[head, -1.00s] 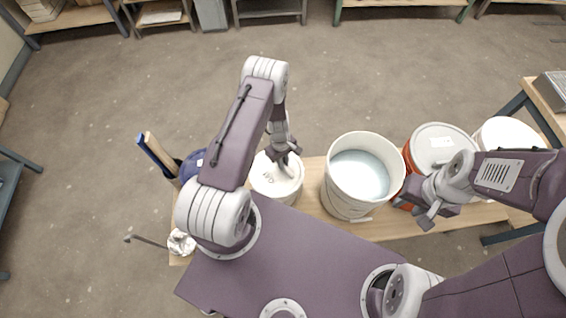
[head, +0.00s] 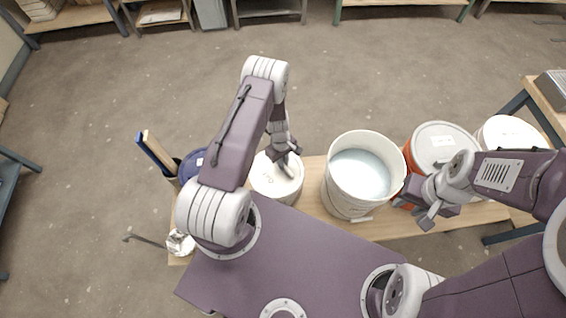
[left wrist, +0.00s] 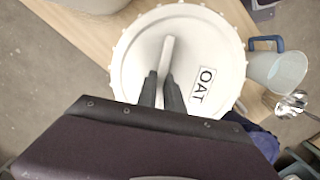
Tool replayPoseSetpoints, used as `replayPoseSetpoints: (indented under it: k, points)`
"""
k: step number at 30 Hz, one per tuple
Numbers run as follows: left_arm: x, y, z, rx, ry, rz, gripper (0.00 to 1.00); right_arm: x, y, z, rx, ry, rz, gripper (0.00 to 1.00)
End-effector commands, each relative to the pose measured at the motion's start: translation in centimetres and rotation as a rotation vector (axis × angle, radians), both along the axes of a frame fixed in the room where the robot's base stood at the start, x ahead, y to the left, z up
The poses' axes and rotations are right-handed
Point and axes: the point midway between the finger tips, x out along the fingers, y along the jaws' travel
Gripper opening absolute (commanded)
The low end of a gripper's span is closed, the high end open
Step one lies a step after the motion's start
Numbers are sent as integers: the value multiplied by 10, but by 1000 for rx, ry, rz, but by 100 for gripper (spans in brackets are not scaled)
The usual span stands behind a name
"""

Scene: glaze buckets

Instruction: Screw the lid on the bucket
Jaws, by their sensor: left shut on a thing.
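A white lid (left wrist: 205,45) with a ribbed rim and an "OAT" label lies flat on a white bucket on the bench; the lid also shows in the head view (head: 270,184). The bucket's wall (head: 291,197) is mostly hidden under the lid and behind my left arm. My left gripper (left wrist: 162,88) is over the middle of the lid, shut on its raised white bar (left wrist: 167,55). The same gripper (head: 286,160) comes down from above in the head view. My right gripper (head: 417,209) is open and empty, right of the open bucket. Whether the lid's threads are engaged is hidden.
An open white bucket (head: 336,191) of pale liquid stands right of the lidded one. A white-lidded orange bucket (head: 408,158) and another white bucket (head: 508,132) stand further right. A blue-handled jug (left wrist: 280,68) and crumpled foil (left wrist: 294,104) are near the lid.

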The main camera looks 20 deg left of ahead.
Motion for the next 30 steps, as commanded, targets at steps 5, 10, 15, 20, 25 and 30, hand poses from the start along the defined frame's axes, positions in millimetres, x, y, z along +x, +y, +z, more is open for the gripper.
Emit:
replayPoseSetpoints:
  k: [5, 10, 15, 20, 25, 30]
  points:
    - [0, 0, 0, 0, 0, 0, 0, 0, 0, 0, 0, 0, 0, 36]
    - [0, 0, -2, 0, 0, 0, 0, 0, 0, -3, 0, 0, 0, 36]
    - [0, 0, -6, 0, 0, 0, 0, 0, 0, -7, 0, 0, 0, 36]
    - [0, 0, -6, 0, 0, 0, 0, 0, 0, -6, 0, 0, 0, 36]
    - [0, 0, -6, 0, 0, 0, 0, 0, 0, -6, 0, 0, 0, 36]
    - [0, 0, -7, 0, 0, 0, 0, 0, 0, -7, 0, 0, 0, 36]
